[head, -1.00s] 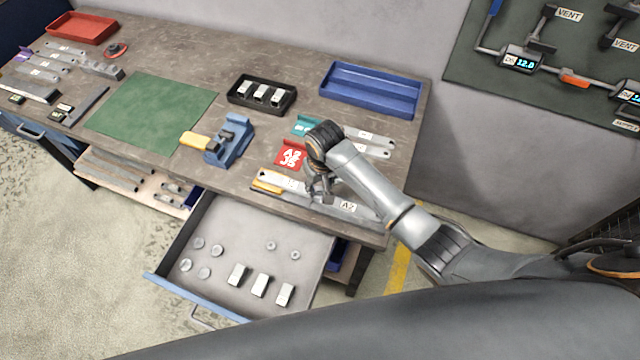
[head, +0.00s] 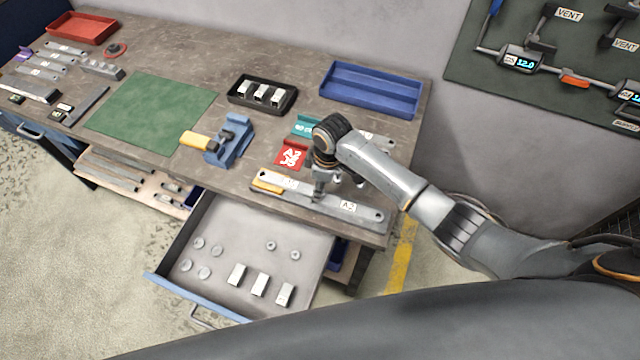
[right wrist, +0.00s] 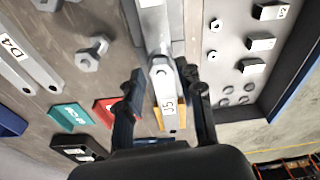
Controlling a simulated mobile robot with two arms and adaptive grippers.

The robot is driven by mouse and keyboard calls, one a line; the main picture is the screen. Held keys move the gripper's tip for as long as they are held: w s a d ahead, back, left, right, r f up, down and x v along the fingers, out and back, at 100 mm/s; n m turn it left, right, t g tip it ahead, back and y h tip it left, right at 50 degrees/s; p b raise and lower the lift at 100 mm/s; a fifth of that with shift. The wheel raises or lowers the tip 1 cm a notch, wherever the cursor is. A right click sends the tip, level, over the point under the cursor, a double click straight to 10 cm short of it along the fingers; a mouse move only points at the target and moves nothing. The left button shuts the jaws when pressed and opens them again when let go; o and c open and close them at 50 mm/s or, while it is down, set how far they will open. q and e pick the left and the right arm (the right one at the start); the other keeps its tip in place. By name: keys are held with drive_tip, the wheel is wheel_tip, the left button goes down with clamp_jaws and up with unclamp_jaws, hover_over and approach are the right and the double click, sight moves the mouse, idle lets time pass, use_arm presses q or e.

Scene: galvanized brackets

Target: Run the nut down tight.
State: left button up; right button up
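My right gripper (head: 325,188) is over the bench's front right edge, fingers pointing down. In the right wrist view the gripper (right wrist: 166,98) is open, its two dark fingers on either side of a silver strip (right wrist: 168,108) marked "15" with a hole at its end. I cannot tell whether a finger touches it. A long grey bar (head: 362,212) labelled A2 lies along the edge. A hex-headed metal piece (right wrist: 88,62) lies on the bench in the wrist view. I cannot tell which piece is the nut. My left gripper is out of view.
An open drawer (head: 215,270) below holds round pieces and blocks. A blue vise-like fixture (head: 238,140), red bracket (head: 290,154), teal bracket (head: 304,126), black tray (head: 235,98) and blue tray (head: 372,108) stand behind. The green mat (head: 150,110) is clear.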

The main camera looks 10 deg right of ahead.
drive_tip(key=n, duration=0.4)
drive_tip(key=n+g+b, duration=0.1)
drive_tip(key=n, duration=0.4)
drive_tip(key=shift+n+b, duration=0.35)
drive_tip(key=shift+n, duration=0.05)
clamp_jaws()
